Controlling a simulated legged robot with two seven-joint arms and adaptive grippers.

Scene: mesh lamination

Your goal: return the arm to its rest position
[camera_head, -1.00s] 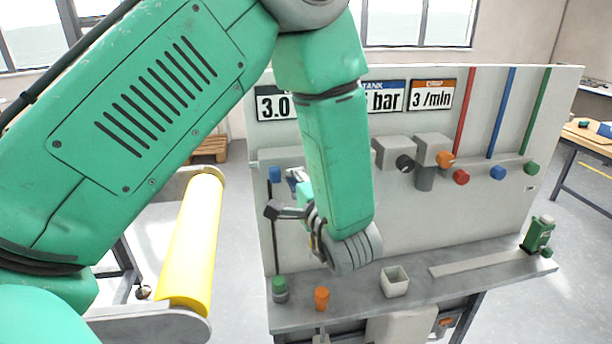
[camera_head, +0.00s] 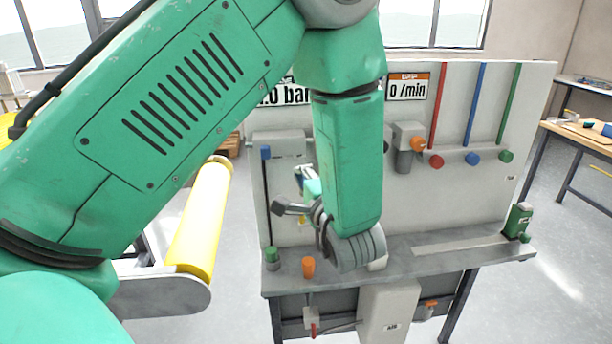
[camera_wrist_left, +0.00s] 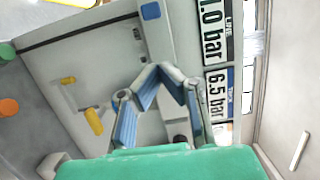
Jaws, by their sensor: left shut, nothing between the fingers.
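My left arm (camera_head: 345,160) comes in from the left and bends down in front of the grey panel bench. My left gripper (camera_wrist_left: 156,72) is shut and empty, its blue-padded fingers meeting in front of the panel in the left wrist view. In the head view the gripper is mostly hidden behind my wrist, with a bit of it showing left of the forearm. The wrist hangs above the bench ledge (camera_head: 460,250); I cannot tell whether it is clear of the ledge. My right arm and gripper are not in view.
An orange knob (camera_head: 308,267) and a green-topped one (camera_head: 272,258) stand on the ledge. A white cup (camera_head: 379,264) is mostly hidden by my wrist. A yellow roller (camera_head: 200,220) is at left. The pump display (camera_head: 408,88) reads 0 /min; the tank display (camera_wrist_left: 217,92) 6.5 bar.

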